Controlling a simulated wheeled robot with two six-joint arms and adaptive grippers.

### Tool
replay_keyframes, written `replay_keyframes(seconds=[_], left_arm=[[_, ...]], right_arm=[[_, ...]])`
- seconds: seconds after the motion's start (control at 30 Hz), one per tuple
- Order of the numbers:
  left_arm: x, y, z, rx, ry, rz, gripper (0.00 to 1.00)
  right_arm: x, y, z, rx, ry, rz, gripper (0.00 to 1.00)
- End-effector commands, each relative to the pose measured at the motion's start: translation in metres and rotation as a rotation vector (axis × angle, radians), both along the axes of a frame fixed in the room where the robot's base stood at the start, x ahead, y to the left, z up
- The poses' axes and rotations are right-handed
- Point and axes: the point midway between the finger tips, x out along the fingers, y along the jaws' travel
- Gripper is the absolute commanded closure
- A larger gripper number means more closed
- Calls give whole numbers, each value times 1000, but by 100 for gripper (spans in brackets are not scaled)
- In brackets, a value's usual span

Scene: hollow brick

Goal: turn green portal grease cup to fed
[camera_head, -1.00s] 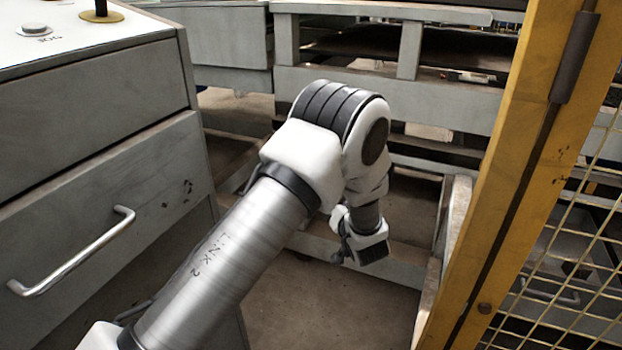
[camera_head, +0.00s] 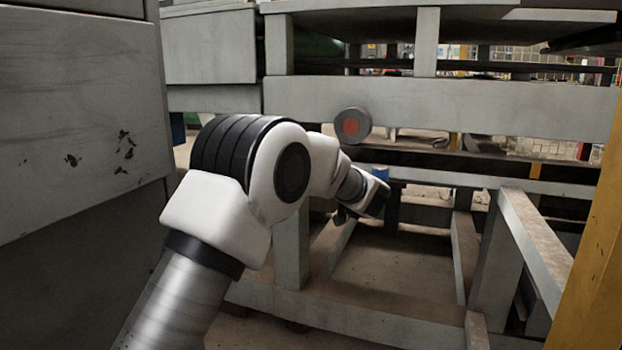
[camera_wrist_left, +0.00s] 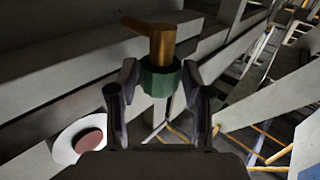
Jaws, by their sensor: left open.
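The green grease cup (camera_wrist_left: 160,80) shows in the left wrist view as a green collar with a brass-coloured, bent handle (camera_wrist_left: 158,38) on top. My left gripper (camera_wrist_left: 160,92) is open, with one finger on each side of the green collar. I cannot tell whether either finger touches it. In the head view my left gripper (camera_head: 366,200) is small, in front of the grey frame below the wide beam. The green cup cannot be made out there.
A round disc with a red centre (camera_head: 352,125) sits on the grey beam (camera_head: 460,105); a similar disc (camera_wrist_left: 82,142) shows in the wrist view. A small blue thing (camera_head: 380,172) is beside the gripper. A grey cabinet (camera_head: 75,110) stands left, a yellow post (camera_head: 592,260) right.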

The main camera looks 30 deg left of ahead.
Motion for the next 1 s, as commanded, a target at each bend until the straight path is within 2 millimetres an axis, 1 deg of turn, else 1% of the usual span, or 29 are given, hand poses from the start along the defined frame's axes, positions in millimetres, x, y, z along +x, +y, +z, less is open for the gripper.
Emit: replay_keyframes(seconds=[0.03, 0.13, 0.3, 0.33, 0.37, 0.4, 0.43, 0.47, 0.57, 0.67, 0.8, 1.0], left_arm=[[3, 5, -3, -1, -1, 1, 51], [5, 9, 0, 1, 0, 0, 51], [5, 9, 1, 2, 1, -1, 51], [5, 9, 1, 2, 1, -1, 54], [5, 9, 1, 2, 1, -1, 65], [5, 9, 1, 2, 1, -1, 79], [5, 9, 1, 2, 1, -1, 90], [5, 9, 0, 2, 1, -1, 97], [5, 9, 0, 2, 1, -1, 97], [5, 10, 3, 3, 2, -21, 97], [4, 11, 6, 3, 4, -125, 97], [5, 11, 2, 1, 0, -258, 97]], right_arm=[[1, 0, -6, 0, -3, 2, 60], [2, 0, -7, -1, -6, 4, 60], [2, 0, -6, -1, -6, 4, 60], [2, 0, -6, -1, -6, 4, 60], [2, 0, -6, -1, -6, 4, 60], [2, 0, -6, -1, -6, 4, 60], [2, 0, -6, -1, -6, 4, 60], [2, 0, -6, -1, -6, 4, 60], [2, 0, -5, -1, -6, 4, 60], [1, 0, 0, 0, -3, 3, 60], [-3, 0, 17, 1, 9, -2, 60], [-7, 0, 22, 3, 18, -7, 60]])
